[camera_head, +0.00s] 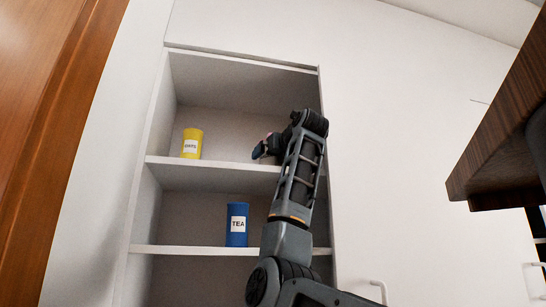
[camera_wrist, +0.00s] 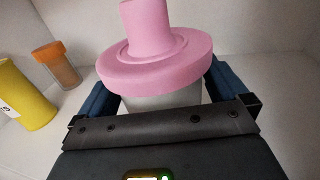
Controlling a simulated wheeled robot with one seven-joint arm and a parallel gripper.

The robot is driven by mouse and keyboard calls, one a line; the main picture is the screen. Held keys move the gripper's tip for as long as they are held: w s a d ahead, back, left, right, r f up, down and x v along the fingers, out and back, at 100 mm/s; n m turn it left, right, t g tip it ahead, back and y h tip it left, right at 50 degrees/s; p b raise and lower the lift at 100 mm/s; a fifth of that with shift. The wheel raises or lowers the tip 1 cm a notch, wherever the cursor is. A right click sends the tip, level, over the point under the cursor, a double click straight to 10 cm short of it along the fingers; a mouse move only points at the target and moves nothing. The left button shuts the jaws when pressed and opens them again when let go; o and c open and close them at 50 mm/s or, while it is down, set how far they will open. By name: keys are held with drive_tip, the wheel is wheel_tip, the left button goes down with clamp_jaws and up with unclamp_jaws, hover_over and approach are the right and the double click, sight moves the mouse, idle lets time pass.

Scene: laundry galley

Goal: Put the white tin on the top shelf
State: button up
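The white tin (camera_wrist: 160,101) with a wide pink knobbed lid (camera_wrist: 155,62) is between the blue fingers of my gripper (camera_wrist: 163,100) in the wrist view. The fingers appear to press on both sides of its body. In the head view my gripper (camera_head: 264,149) is at the right part of the top visible shelf (camera_head: 220,171), inside the cabinet opening. Only a bit of the pink lid (camera_head: 270,136) shows there, and my arm hides the rest. Whether the tin's base touches the shelf is hidden.
A yellow labelled tin (camera_head: 192,143) stands left on the same shelf; it also shows in the wrist view (camera_wrist: 22,95). An orange-lidded jar (camera_wrist: 57,64) stands behind it. A blue TEA tin (camera_head: 237,224) stands one shelf lower. A dark wooden cabinet (camera_head: 500,130) overhangs at right.

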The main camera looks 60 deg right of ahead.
drive_tip(key=shift+r, duration=0.2)
drive_tip(key=b+v, duration=0.4)
drive_tip(key=v, duration=0.8)
drive_tip(key=shift+a, duration=0.1)
